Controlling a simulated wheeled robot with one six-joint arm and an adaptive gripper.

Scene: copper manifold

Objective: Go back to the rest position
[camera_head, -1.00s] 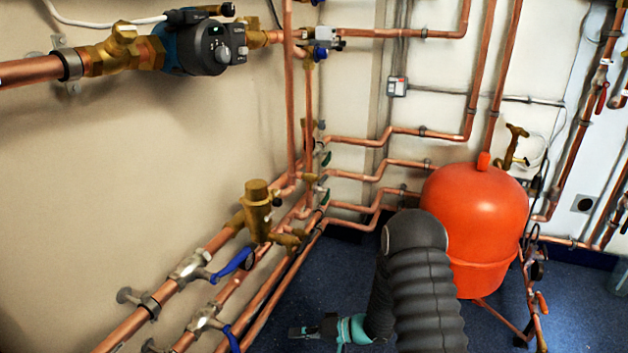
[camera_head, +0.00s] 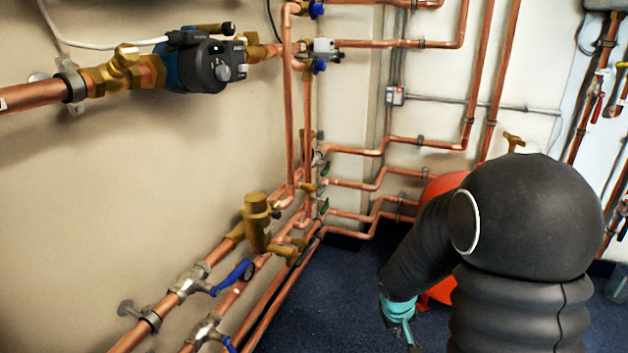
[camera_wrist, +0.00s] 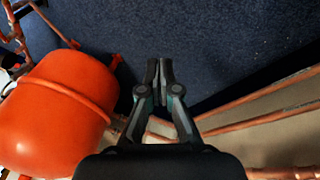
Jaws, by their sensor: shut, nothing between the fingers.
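My gripper (camera_wrist: 159,72) shows in the wrist view with its two fingers together and nothing between them. It points over the dark blue floor, apart from the pipes and the red tank. In the head view my dark arm fills the lower right. Only the teal part of my wrist and a bit of my gripper (camera_head: 408,332) show there, low down; the fingertips are hard to make out.
A red tank (camera_wrist: 60,105) stands left of my gripper in the wrist view; my arm mostly hides it in the head view. Copper pipes (camera_head: 272,309) with blue-handled valves (camera_head: 232,277) run along the left wall. A pump (camera_head: 207,64) sits upper left. Blue floor (camera_head: 320,300) is clear.

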